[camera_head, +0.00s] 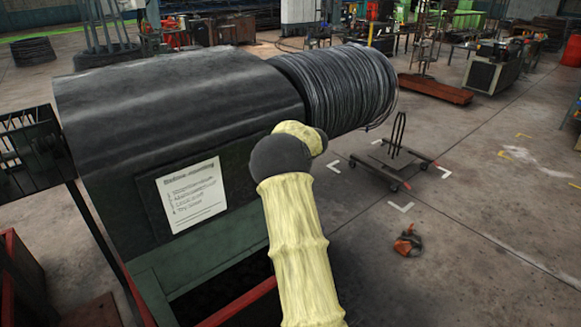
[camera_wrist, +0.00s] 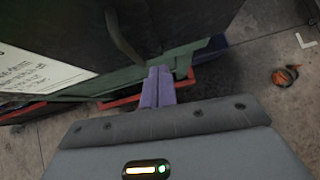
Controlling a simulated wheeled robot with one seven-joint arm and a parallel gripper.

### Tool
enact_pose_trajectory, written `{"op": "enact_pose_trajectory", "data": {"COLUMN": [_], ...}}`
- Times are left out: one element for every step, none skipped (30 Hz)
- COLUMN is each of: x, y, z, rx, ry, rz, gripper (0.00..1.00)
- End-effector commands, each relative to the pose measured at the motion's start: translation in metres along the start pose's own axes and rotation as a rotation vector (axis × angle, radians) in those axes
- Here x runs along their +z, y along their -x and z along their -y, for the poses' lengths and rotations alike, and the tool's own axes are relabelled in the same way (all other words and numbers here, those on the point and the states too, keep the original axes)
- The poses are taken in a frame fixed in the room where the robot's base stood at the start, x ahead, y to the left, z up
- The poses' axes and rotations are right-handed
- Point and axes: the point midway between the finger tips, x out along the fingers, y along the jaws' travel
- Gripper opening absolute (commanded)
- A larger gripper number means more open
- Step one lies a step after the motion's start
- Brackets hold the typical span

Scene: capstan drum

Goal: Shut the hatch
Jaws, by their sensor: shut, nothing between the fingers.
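The hatch appears to be the dark front panel (camera_head: 235,165) of the capstan machine, with a white printed sheet (camera_head: 191,195) on it. In the wrist view the dark panel (camera_wrist: 190,25) fills the top, with a curved dark handle (camera_wrist: 122,38) and part of the sheet (camera_wrist: 38,75) at left. My gripper (camera_wrist: 158,72) shows in the wrist view as two purple fingers pressed together, empty, just below the handle in the picture. Contact with the panel cannot be told. In the head view my yellow-sleeved arm hides the gripper and the panel's right part.
A green frame (camera_head: 190,268) with red edging lies below the panel. A drum of dark wire (camera_head: 340,85) sticks out at the upper right. A wheeled stand (camera_head: 385,165) and an orange-and-dark object (camera_head: 407,241) are on the floor at right. Floor between them is clear.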

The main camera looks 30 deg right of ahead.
Motion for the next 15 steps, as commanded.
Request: {"op": "enact_pose_trajectory", "data": {"x": [-0.002,-0.002,-0.002,-0.002,-0.002,-0.002,-0.002,-0.002,-0.002,-0.002,-0.002,-0.002,-0.002,-0.002,-0.002], "y": [0.009,0.013,0.019,0.023,0.026,0.03,0.031,0.033,0.034,0.034,0.035,0.035,0.035,0.035,0.035], "z": [0.002,0.003,0.004,0.004,0.004,0.004,0.004,0.004,0.004,0.004,0.004,0.004,0.004,0.004,0.004], "rx": [-0.002,-0.003,-0.004,-0.003,-0.003,-0.002,-0.001,-0.001,-0.001,-0.001,-0.001,-0.001,-0.001,-0.001,-0.001], "ry": [-0.002,-0.002,-0.002,-0.003,-0.003,-0.003,-0.003,-0.003,-0.003,-0.003,-0.003,-0.003,-0.003,-0.003,-0.003], "rz": [0.003,0.003,0.002,0.001,0.001,0.001,0.001,0.0,-0.001,-0.002,-0.002,-0.002,-0.002,-0.002,-0.002], "gripper": [0.0,0.0,0.0,0.0,0.0,0.0,0.0,0.0,0.0,0.0,0.0,0.0,0.0,0.0,0.0]}}
